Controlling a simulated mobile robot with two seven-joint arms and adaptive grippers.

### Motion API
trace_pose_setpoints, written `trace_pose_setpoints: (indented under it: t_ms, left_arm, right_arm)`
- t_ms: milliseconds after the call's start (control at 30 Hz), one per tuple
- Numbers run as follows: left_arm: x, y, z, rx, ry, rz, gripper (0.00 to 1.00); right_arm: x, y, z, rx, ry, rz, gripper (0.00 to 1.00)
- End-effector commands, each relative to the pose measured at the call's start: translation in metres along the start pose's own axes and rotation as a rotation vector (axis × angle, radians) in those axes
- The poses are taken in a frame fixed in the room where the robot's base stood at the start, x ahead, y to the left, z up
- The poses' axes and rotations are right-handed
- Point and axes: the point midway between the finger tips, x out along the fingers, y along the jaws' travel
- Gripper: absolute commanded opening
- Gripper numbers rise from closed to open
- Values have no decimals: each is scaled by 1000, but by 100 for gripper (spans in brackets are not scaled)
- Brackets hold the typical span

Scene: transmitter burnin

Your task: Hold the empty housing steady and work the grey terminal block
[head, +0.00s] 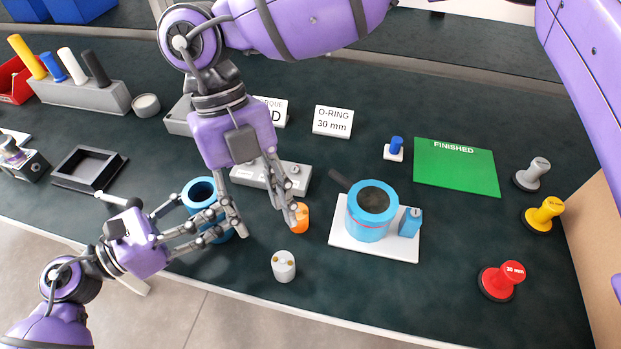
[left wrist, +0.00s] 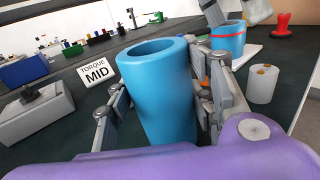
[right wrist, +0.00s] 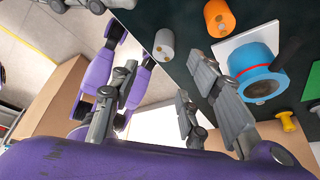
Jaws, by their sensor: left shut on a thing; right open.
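The empty housing (head: 199,190) is a blue open-topped cylinder standing upright near the front edge of the bench. My left gripper (head: 208,220) is shut around its sides; the housing fills the left wrist view (left wrist: 160,95). The grey terminal block (head: 284,267) is a short light-grey cylinder with brass spots on top, standing to the right of the housing. It also shows in the right wrist view (right wrist: 164,44). My right gripper (head: 267,222) is open and empty above the bench, between the housing and an orange block (head: 302,217). It is apart from the grey block.
A white plate (head: 343,240) carries another blue housing with a red ring (head: 370,212) and a small blue part (head: 409,222). A green FINISHED mat (head: 457,172) lies behind. Grey, yellow and red (head: 502,280) knobbed tools stand at right. A black tray (head: 88,168) is at left.

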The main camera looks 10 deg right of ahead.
Motion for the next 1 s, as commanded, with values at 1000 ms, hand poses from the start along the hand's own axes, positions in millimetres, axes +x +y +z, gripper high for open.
trace_pose_setpoints:
  t_ms: [1000]
  left_arm:
    - [0, 0, 0, 0, 0, 0, 12]
  right_arm:
    - [107, -1, 4, -4, -11, -5, 43]
